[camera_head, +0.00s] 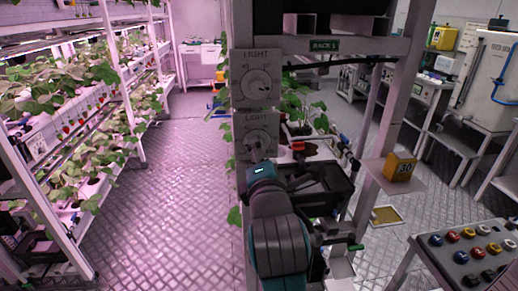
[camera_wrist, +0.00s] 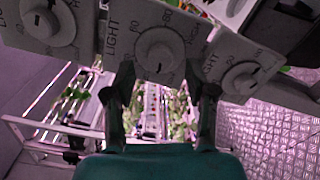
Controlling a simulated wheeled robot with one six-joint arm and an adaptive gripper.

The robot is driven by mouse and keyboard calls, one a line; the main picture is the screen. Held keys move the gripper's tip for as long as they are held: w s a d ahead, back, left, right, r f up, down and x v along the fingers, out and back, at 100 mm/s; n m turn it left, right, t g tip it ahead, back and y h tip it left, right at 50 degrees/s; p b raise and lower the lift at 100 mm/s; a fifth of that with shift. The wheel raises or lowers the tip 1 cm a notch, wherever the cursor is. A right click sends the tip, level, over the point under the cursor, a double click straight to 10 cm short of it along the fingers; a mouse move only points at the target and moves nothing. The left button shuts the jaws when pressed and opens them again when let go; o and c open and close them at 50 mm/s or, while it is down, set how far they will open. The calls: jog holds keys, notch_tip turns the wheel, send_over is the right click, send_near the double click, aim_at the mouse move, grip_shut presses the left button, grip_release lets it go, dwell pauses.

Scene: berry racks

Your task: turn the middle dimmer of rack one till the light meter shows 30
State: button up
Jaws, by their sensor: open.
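The rack's dimmers are pale panels marked LIGHT with round knobs. The upper dimmer (camera_head: 257,85) and the one below it (camera_head: 262,140) show in the head view. In the wrist view three knobs show: one at left (camera_wrist: 45,22), the middle dimmer (camera_wrist: 158,48) and one at right (camera_wrist: 242,78). My gripper (camera_wrist: 159,72) is open, its fingertips on either side of the middle knob's near edge; I cannot tell whether they touch it. In the head view my gripper (camera_head: 260,160) covers the area under the second dimmer. A yellow meter (camera_head: 400,167) appears to read 30.
A sign (camera_head: 324,45) reads RACK 1. The meter stands on a small shelf (camera_head: 385,182) beside a rack post. A plant rack (camera_head: 70,215) stands at left, a button panel (camera_head: 470,252) at lower right. The left aisle floor (camera_head: 175,190) is clear.

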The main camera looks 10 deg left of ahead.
jog(key=v, duration=0.8)
jog(key=shift+s, duration=0.35)
jog(key=shift+d, duration=0.1)
jog(key=s+d+f+m, duration=0.3)
jog(key=s+d+f, duration=0.15)
jog(key=f, duration=0.45)
jog(key=s+d+f+m+g+h, duration=0.1)
jog(key=s+d+f+m, duration=0.3)
jog(key=f, duration=0.5)
jog(key=s+d+f+m, duration=0.3)
jog(key=d+f, duration=0.3)
jog(key=f, duration=0.2)
jog(key=s+d+f+m+h, duration=0.1)
jog(key=s+d+f+m, duration=0.1)
jog(key=s+m, duration=0.3)
jog(key=s+d+f+m+g+h, duration=0.1)
jog(key=s+d+m, duration=0.3)
jog(key=s, duration=0.9)
jog(key=s+d+f+m+h, duration=0.1)
jog(key=s+d+f+m, duration=0.2)
jog(key=s+m, duration=0.3)
jog(key=s, duration=0.3)
jog(key=shift+f, duration=0.35)
